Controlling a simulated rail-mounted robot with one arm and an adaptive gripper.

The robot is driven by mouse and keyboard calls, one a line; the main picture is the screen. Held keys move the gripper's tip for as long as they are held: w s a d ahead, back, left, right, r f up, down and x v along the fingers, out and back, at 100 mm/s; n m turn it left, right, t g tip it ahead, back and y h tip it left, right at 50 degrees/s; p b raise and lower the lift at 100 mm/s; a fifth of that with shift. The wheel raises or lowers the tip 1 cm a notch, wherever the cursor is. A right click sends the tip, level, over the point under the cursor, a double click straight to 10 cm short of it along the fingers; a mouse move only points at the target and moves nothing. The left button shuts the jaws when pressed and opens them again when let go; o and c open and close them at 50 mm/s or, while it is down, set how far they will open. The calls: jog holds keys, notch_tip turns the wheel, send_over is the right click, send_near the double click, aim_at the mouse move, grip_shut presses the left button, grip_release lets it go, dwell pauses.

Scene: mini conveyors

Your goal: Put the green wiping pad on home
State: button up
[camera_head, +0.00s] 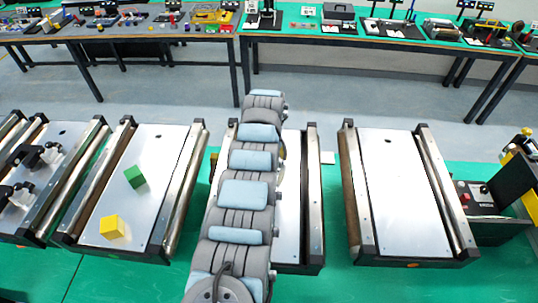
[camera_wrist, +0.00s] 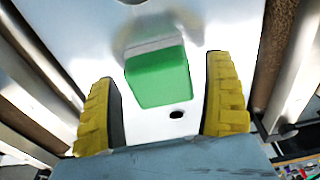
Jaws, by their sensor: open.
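The green wiping pad (camera_wrist: 160,78) shows in the wrist view as a green block with a grey layer along its upper edge. It lies on a shiny pale plate. My gripper (camera_wrist: 162,72) is open, with one yellow ribbed finger on each side of the pad. Gaps show between the pad and both fingers. In the head view my arm reaches over the middle conveyor (camera_head: 312,195) and hides the pad and most of the gripper. I cannot tell which place is home.
A green cube (camera_head: 134,177) and a yellow cube (camera_head: 112,227) rest on the conveyor to the left. The right conveyor (camera_head: 400,190) is empty. A device with a black panel (camera_head: 503,187) stands at the far right. Cluttered tables (camera_head: 330,42) line the back.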

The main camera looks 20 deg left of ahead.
jog(key=shift+r, duration=0.2)
jog(key=shift+r, duration=1.15)
notch_tip(320, 180, up, 10)
jog(key=s+b, duration=0.1)
jog(key=shift+s+d+f, duration=0.2)
jog(key=shift+f, duration=0.05)
